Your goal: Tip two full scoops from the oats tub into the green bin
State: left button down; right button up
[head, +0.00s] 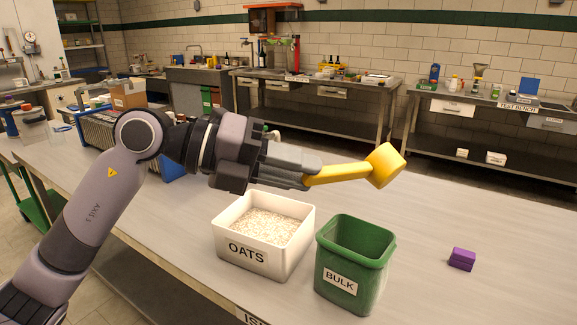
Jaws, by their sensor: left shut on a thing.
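My left gripper (290,172) is shut on the handle of a yellow scoop (384,166) and holds it in the air. The scoop's head is to the right, above and behind the green bin, and it looks tilted; its inside is hidden, so I cannot tell whether it holds oats. The white oats tub (246,257), labelled OATS, stands on the table below the gripper with pale oats (262,226) in it. The green bin (347,281), labelled BULK, stands just right of the tub. Its visible inner walls are bare; its floor is hidden. My right gripper is not in view.
A small purple block (462,259) lies on the table right of the bin. The table (440,220) is clear around it. Containers and a cardboard box (129,95) stand at the back left. Steel benches line the back wall.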

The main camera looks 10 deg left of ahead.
pick_arm(q)
jog(key=d+m+t+y, duration=0.1)
jog(key=m+y, duration=0.1)
jog(key=s+d+r+m+t+y, duration=0.1)
jog(key=m+y, duration=0.1)
jog(key=y, duration=0.1)
jog(key=s+d+r+m+t+y+p, duration=0.1)
jog(key=m+y, duration=0.1)
jog(key=y, duration=0.1)
jog(key=shift+s+d, duration=0.2)
jog(key=shift+d, duration=0.15)
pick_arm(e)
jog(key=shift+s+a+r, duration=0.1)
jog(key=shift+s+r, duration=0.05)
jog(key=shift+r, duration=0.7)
